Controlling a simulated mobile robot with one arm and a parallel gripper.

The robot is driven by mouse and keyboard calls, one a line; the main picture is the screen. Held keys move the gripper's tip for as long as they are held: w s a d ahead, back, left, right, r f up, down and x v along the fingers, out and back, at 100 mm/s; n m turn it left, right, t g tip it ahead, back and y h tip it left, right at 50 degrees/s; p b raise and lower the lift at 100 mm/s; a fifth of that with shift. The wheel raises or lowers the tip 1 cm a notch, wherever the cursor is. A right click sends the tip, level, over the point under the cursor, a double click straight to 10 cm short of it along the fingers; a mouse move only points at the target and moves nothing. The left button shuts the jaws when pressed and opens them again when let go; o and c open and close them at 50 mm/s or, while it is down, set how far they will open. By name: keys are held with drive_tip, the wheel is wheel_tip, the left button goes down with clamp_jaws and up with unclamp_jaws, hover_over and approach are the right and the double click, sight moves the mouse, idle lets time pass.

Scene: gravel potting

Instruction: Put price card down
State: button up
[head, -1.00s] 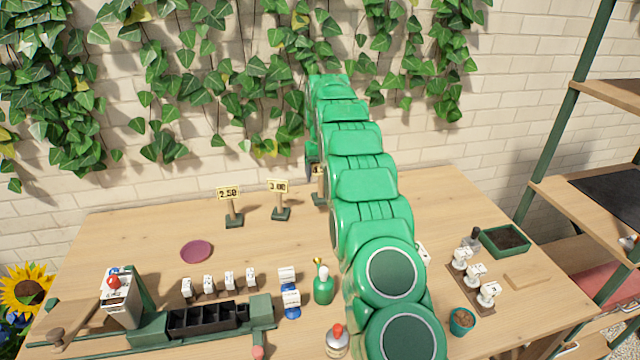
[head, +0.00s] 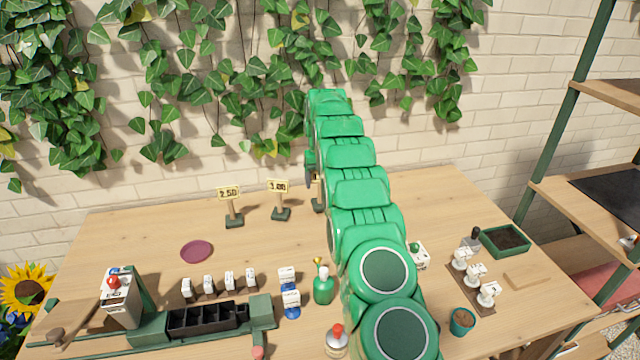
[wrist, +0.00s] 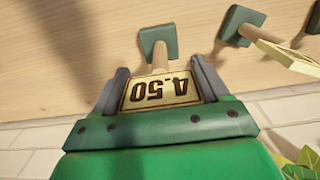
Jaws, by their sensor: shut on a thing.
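In the wrist view my gripper (wrist: 160,88) is shut on a yellow price card (wrist: 160,92) marked 4.50, which appears upside down between the two grey fingers. Its wooden post leads to a dark green base (wrist: 158,38) over the wooden table; I cannot tell whether the base touches it. In the head view my gripper (head: 311,170) is at the back of the table, mostly behind my green arm. A post and base (head: 318,205) show beside the arm, with the card hidden. The 3.00 card (head: 278,186) and the 2.50 card (head: 229,193) stand upright to the left.
The brick wall with ivy (head: 250,130) is close behind. A purple saucer (head: 196,251) lies at the left. A green spray bottle (head: 323,287), a black tray (head: 205,319) and small white labelled items are nearer. The table's back left is clear.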

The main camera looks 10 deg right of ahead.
drive_tip(key=shift+f, duration=0.8)
drive_tip(key=shift+f, duration=0.1)
drive_tip(key=o, duration=1.6)
wheel_tip(320, 180, up, 11)
drive_tip(key=shift+d, duration=0.1)
drive_tip(key=shift+r, duration=0.55)
